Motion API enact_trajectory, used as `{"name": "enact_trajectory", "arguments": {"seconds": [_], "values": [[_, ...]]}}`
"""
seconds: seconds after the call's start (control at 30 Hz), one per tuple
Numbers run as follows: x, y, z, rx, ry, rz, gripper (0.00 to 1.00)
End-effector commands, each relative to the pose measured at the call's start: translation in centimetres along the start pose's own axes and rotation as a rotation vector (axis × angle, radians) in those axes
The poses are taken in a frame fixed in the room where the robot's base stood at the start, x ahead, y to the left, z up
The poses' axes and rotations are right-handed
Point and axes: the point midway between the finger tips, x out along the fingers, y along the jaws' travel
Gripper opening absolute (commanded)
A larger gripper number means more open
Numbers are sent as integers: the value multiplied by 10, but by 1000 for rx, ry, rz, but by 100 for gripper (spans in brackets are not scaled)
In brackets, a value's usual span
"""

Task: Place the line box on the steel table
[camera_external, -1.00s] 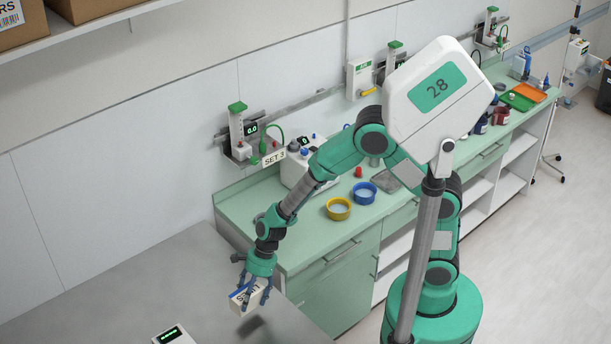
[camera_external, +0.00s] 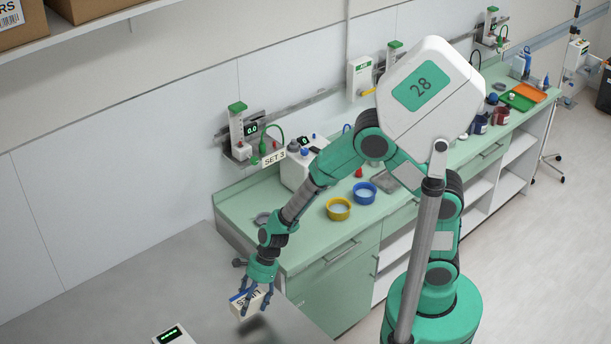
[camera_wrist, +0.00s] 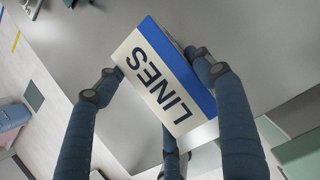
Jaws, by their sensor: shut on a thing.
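The line box (camera_wrist: 160,82) is white with a blue stripe and the dark word LINES on it. It also shows in the external view (camera_external: 247,305), tilted in my gripper. My gripper (camera_external: 251,298) is shut on the box, with its blue fingers around the box's sides. The steel table (camera_external: 120,285) is the grey surface at the lower left. The box is above this table, near its side by the green counter. A dark shadow on the table beneath the box shows a gap, whose height I cannot tell exactly.
A white device with a green display (camera_external: 174,336) stands on the steel table at the bottom edge. The green counter (camera_external: 300,235) adjoins at the right, with a yellow bowl (camera_external: 339,209) and a blue bowl (camera_external: 364,193). The steel table's left part looks clear.

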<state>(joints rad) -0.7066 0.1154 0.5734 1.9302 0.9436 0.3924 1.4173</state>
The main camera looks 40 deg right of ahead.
Motion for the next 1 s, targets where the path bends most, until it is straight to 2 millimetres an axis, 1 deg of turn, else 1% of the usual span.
{"name": "enact_trajectory", "arguments": {"seconds": [0.17,0.7,0.9,1.0], "values": [[10,-16,14,0,0,0,39],[44,-76,69,-1,0,1,39],[53,-92,84,-1,0,0,39],[54,-96,87,-1,-1,0,39]]}}
